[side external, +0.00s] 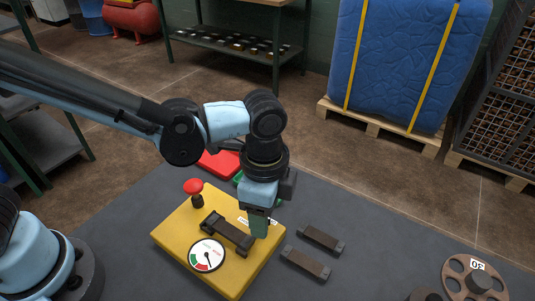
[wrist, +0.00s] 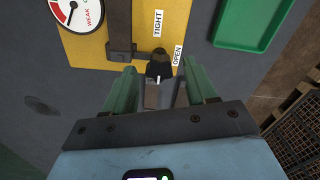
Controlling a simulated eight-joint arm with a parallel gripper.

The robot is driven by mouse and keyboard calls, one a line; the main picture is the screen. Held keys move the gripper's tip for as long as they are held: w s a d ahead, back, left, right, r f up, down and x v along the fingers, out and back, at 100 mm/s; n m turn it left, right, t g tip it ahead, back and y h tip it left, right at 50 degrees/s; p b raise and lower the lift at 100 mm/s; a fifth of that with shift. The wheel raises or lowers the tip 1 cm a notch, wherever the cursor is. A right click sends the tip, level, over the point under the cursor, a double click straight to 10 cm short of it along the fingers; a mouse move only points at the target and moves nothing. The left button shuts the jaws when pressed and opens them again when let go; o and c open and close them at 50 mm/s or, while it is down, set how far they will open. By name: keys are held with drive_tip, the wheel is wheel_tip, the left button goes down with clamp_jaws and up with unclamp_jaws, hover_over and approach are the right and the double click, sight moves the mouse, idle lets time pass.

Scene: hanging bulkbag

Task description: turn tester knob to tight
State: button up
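The yellow tester box (side external: 190,215) stands on the dark table, with a red button (side external: 194,187), a black bar across its top and a round gauge (side external: 207,255). In the wrist view the black knob (wrist: 158,66) is at the box's edge, near the labels TIGHT (wrist: 158,24) and OPEN (wrist: 178,56). A light mark on the knob points toward the bottom of the picture. My gripper (wrist: 159,72) is open, with its green fingertips on either side of the knob, apart from it as far as I can tell. In the side view my gripper (side external: 259,223) hides the knob.
Two dark bars (side external: 306,263) lie on the table right of the box. A red tray (side external: 219,163) and a green tray (wrist: 250,22) are behind it. The table between the bars and wheel is clear.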

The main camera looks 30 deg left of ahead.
wheel_tip(320, 180, up, 12)
idle(0.8)
drive_tip(key=a+f+n+t, duration=0.2)
drive_tip(key=a+n, duration=0.5)
drive_tip(key=a, duration=0.4)
drive_tip(key=a+f+n+t, duration=0.2)
drive_tip(key=a+n+t, duration=0.3)
drive_tip(key=a, duration=0.7)
drive_tip(key=n, duration=0.2)
drive_tip(key=shift+s+a+n, duration=0.25)
drive_tip(key=shift+s+n, duration=0.05)
drive_tip(key=shift+s, duration=0.1)
drive_tip(key=shift+c, duration=0.4)
